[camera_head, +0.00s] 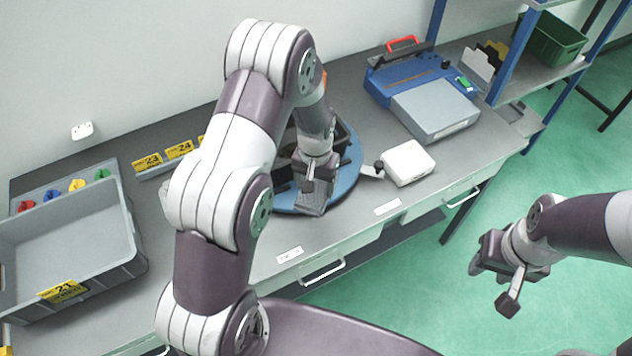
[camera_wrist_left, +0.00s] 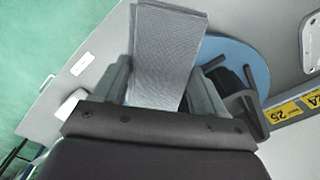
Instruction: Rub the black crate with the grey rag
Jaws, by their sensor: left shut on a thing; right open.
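My left gripper (camera_head: 318,184) is shut on the grey rag (camera_head: 312,203), over the blue round disc (camera_head: 350,179) on the bench. In the left wrist view the rag (camera_wrist_left: 168,50) is a flat, finely textured grey piece between the fingers of the left gripper (camera_wrist_left: 160,88). A black object, apparently the black crate (camera_head: 281,176), shows in part on the disc behind my gripper and arm. Black parts (camera_wrist_left: 240,105) also show beside the right finger in the wrist view. Contact between rag and crate cannot be told. My right gripper (camera_head: 492,287) is open and empty over the green floor.
A large grey bin (camera_head: 128,262) stands at the left of the bench. A white box (camera_head: 408,163) and a blue-grey machine (camera_head: 432,108) stand right of the disc. Yellow number labels (camera_head: 147,162) stand behind my left arm. The bench front near the drawers is clear.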

